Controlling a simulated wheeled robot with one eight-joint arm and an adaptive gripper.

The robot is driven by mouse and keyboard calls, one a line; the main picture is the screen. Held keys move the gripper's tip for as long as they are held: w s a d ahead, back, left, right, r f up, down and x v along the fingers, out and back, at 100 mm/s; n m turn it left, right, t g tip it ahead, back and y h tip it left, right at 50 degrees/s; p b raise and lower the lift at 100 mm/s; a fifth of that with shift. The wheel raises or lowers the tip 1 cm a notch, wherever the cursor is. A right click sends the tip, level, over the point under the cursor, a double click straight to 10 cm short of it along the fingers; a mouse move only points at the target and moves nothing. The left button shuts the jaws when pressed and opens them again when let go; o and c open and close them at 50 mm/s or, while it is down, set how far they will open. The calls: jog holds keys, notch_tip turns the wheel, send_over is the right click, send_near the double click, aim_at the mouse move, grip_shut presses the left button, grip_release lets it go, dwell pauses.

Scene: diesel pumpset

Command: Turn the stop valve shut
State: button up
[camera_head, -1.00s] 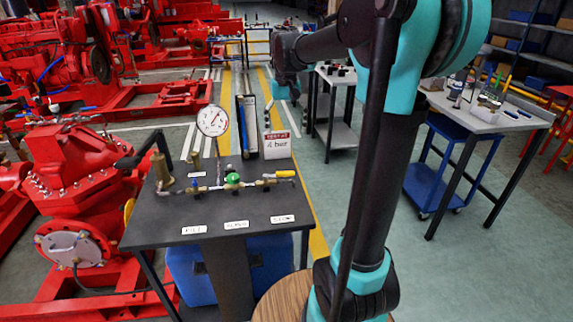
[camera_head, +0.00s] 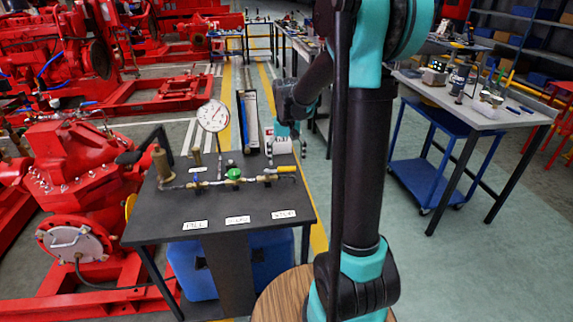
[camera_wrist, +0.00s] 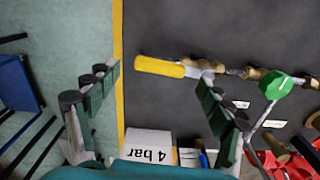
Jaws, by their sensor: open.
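The stop valve has a yellow lever (camera_head: 287,169) at the right end of the pipe run on the black bench, above the rightmost label (camera_head: 284,214). The lever lies in line with the pipe. In the wrist view the yellow lever (camera_wrist: 160,67) is ahead, in the gap between the fingers, with the brass fittings to its right. My gripper (camera_head: 287,130) is above the bench's back right part, behind and above the lever. In the wrist view my gripper (camera_wrist: 158,80) is open and empty, its dark green finger pads wide apart. No contact with the lever shows.
A green valve handle (camera_head: 233,174) sits left of the lever on the same pipe. A pressure gauge (camera_head: 212,116) stands behind it. The "4 bar" sign (camera_wrist: 150,147) is close to my gripper. A red pump (camera_head: 75,180) stands left of the bench.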

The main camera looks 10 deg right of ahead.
jog(key=shift+f, duration=1.2)
jog(key=shift+c, duration=0.5)
jog(key=c, duration=1.6)
